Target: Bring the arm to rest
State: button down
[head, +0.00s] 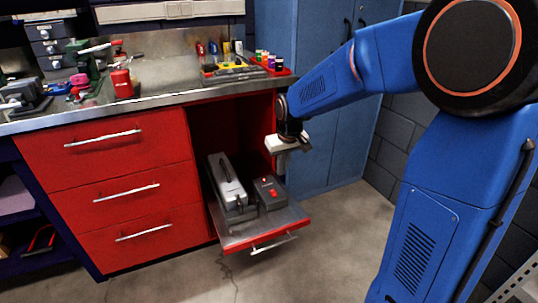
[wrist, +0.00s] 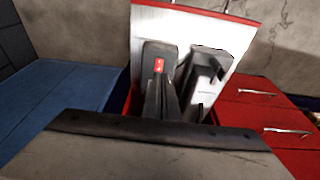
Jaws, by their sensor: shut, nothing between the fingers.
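My blue arm (head: 330,85) reaches in from the right in the head view. My gripper (head: 281,168) hangs from its end, pointing down in front of the cabinet's right side. Its fingers are shut and empty, above the pulled-out lower drawer (head: 285,222). In the wrist view the grey gripper body fills the bottom, and the drawer (wrist: 228,30) lies beyond it.
The drawer holds a long grey metal device (head: 228,182) and a dark box with red on top (head: 268,192). The red cabinet's left drawers (head: 105,147) are shut. The bench top (head: 160,85) carries several tools. A blue locker (head: 325,150) stands behind my arm. Floor in front is clear.

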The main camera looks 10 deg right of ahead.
jog(key=s+d+r, duration=0.2)
jog(key=s, duration=0.8)
jog(key=s+d+r+m+t, duration=0.1)
jog(key=s+d+r, duration=0.1)
jog(key=s, duration=0.9)
jog(key=s+d+r+m+t, duration=0.1)
jog(key=s+d+r, duration=0.1)
jog(key=s, duration=0.9)
jog(key=shift+s+r, duration=0.15)
jog(key=shift+r, duration=0.45)
